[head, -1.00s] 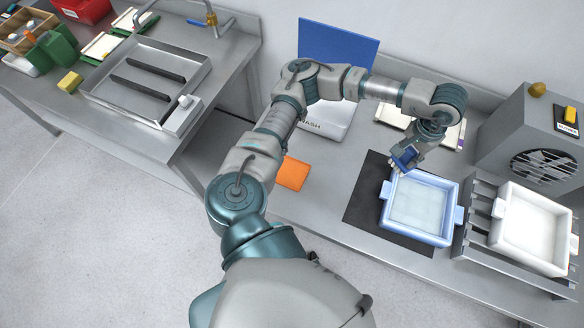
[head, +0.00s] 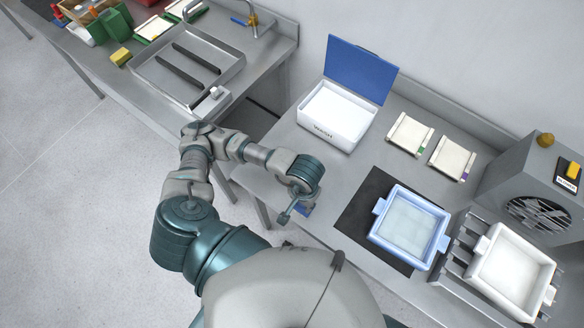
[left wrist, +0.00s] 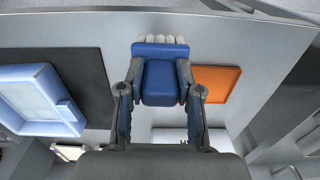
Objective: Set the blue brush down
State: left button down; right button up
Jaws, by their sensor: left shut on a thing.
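The blue brush (left wrist: 160,75) with white bristles is between the fingers of my left gripper (left wrist: 160,88) in the left wrist view. In the head view, a bit of the brush (head: 304,210) shows beside my left gripper (head: 297,211), near the bench's front edge. I cannot tell whether the bristles touch the bench (head: 262,172). An orange mat (left wrist: 222,84) lies beside the brush in the wrist view, apart from it in the picture; my arm hides it in the head view. My right gripper is out of view.
A blue tray (head: 443,242) sits on a black mat (head: 352,222). A white WASH bin (head: 350,138) stands behind with its blue lid (head: 346,70) up. A white tray (head: 484,240) rests on a rack at right. Two cream panels (head: 410,134) lie at the back.

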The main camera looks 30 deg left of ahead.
pick_arm(q)
jog(key=shift+s+r, duration=0.1)
jog(key=shift+s, duration=0.45)
jog(key=w, duration=0.1)
jog(key=a, duration=0.1)
jog(key=w+a, duration=0.1)
jog(key=shift+w+a+f+b, duration=0.1)
jog(key=shift+w+f+b, duration=0.15)
jog(key=shift+w+b, duration=0.1)
jog(key=w+a+f+p, duration=0.1)
jog(key=w+a, duration=0.1)
jog(key=w, duration=0.1)
jog(key=w+a+f+p, duration=0.1)
jog(key=w+a, duration=0.2)
jog(key=w+a+f+p, duration=0.2)
jog(key=w, duration=0.1)
jog(key=shift+w+a+f, duration=0.1)
jog(key=shift+w+a, duration=0.05)
jog(key=shift+w, duration=0.1)
jog(key=shift+f, duration=0.25)
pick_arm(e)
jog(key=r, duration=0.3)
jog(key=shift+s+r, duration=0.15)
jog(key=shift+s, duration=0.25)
pick_arm(q)
jog(key=c, duration=0.8)
grip_release()
jog(key=shift+a, duration=0.15)
jog(key=shift+o, duration=0.2)
